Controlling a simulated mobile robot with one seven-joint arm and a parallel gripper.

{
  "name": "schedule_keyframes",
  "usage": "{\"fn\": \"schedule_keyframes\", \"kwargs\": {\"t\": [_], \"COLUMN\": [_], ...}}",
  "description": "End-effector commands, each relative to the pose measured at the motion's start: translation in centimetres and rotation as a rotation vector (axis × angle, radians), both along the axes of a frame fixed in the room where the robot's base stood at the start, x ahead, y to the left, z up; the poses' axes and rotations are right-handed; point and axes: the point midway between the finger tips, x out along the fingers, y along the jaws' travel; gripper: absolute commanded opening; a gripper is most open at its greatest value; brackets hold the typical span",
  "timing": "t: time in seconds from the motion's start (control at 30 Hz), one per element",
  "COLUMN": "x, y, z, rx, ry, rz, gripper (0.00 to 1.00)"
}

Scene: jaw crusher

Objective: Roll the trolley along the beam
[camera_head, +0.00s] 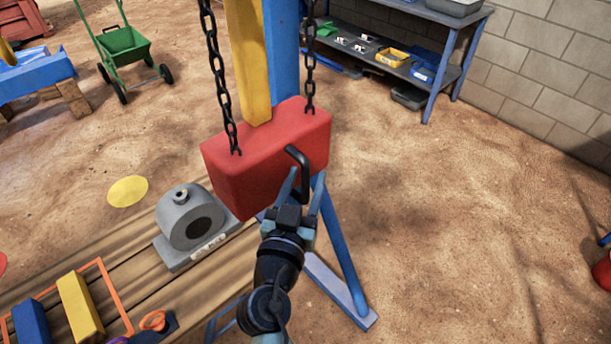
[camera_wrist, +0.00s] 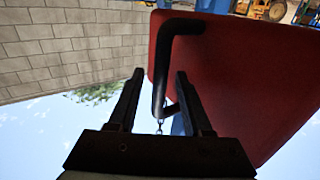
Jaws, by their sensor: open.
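A red block (camera_head: 265,150) hangs from two black chains (camera_head: 217,75) in the head view. A black bar handle (camera_head: 303,168) stands out from its right-hand face. My gripper (camera_head: 304,180) is at this handle with its fingers open. In the wrist view the red block (camera_wrist: 235,75) fills the right side, and the handle's long bar (camera_wrist: 158,75) shows between the two open fingers of my gripper (camera_wrist: 158,78). Whether a finger touches the bar I cannot tell. No trolley is clearly seen, and the chains' upper ends are out of the head view.
A blue post with a splayed foot (camera_head: 345,260) stands behind and below the block. A grey motor-like housing (camera_head: 190,222) sits on planks at lower left. A blue shelf table (camera_head: 400,50) stands against the block wall.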

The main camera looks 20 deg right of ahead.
Motion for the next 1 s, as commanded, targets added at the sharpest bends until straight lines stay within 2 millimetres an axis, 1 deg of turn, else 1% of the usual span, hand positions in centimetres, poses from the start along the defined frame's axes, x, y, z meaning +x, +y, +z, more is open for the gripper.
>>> {"fn": "schedule_keyframes", "kwargs": {"t": [0.27,0.37,0.5,0.53,0.57,1.0], "x": [0.1,0.1,0.09,0.08,0.08,0.08], "y": [-0.11,-0.11,-0.1,-0.1,-0.1,-0.07], "z": [-0.01,-0.01,0.0,0.0,0.0,-0.01], "rx": [0.0,0.0,0.0,0.0,0.0,0.0], "ry": [0.0,0.0,0.0,0.0,0.0,0.0], "rz": [0.0,0.0,-0.001,-0.001,-0.001,0.0], "gripper": [0.5,0.33,0.08,0.03,0.0,0.0]}}
